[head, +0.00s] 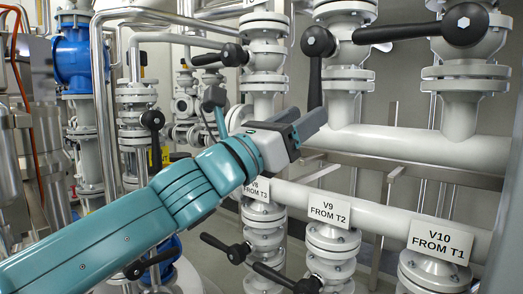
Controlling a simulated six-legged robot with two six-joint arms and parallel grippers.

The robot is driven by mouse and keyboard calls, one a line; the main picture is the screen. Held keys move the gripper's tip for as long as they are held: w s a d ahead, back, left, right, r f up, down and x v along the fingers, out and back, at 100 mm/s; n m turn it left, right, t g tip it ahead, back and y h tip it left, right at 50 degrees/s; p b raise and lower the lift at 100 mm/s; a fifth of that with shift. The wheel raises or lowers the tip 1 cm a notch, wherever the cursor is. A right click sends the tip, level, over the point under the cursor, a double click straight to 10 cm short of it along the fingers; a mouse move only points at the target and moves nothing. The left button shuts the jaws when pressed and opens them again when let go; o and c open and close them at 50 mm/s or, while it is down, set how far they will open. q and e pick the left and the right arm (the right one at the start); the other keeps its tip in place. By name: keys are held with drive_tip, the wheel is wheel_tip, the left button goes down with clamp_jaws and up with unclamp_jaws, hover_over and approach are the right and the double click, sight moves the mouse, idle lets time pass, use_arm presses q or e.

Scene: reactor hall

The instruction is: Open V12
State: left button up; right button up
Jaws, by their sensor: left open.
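No label reading V12 can be seen, so I cannot tell which valve it is. An upper valve (345,75) in the middle has a black lever (316,80) hanging straight down from its round hub. My teal left arm reaches in from the lower left. My left gripper (308,127) is open, with its fingers at the lower end of this lever. I cannot tell whether they touch it, and nothing shows held. My right gripper is not in view.
The upper right valve's lever (400,31) and the upper left valve's lever (212,56) point left. Labels V9 (328,209) and V10 (440,241) sit on the lower pipe; V8 (257,188) is partly covered. A horizontal pipe (420,147) runs below the upper valves.

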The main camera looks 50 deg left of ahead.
use_arm(q)
drive_tip(key=v, duration=1)
drive_tip(key=shift+s, duration=0.25)
